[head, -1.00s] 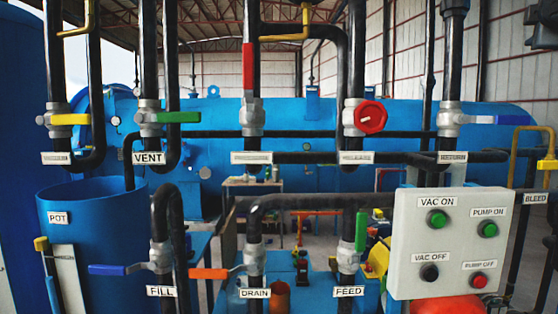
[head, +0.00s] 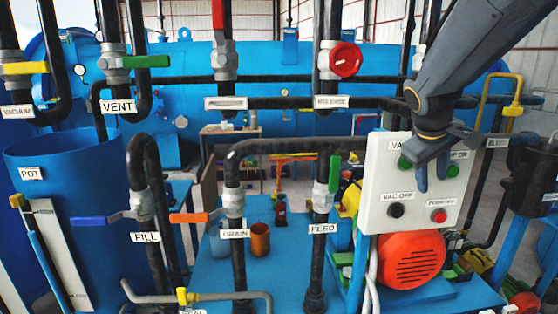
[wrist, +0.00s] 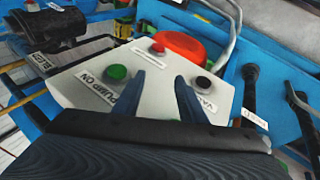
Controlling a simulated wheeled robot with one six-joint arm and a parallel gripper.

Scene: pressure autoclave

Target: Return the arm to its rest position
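My arm reaches in from the upper right of the head view, with my gripper (head: 433,174) in front of the white control box (head: 377,215). In the wrist view the two blue fingers of my gripper (wrist: 158,77) are apart with nothing between them. They point at the box face (wrist: 150,95), near the green PUMP ON button (wrist: 115,72), the red button (wrist: 157,48) and a dark button (wrist: 203,85). In the head view the fingers partly cover the upper part of the box. I cannot tell whether they touch it.
Pipes with valves stand close around, including an orange DRAIN handle (head: 189,217), a green FEED handle (head: 334,173) and a red round knob (head: 345,60). A blue pot (head: 80,200) stands left. An orange motor cover (head: 410,258) sits below the box.

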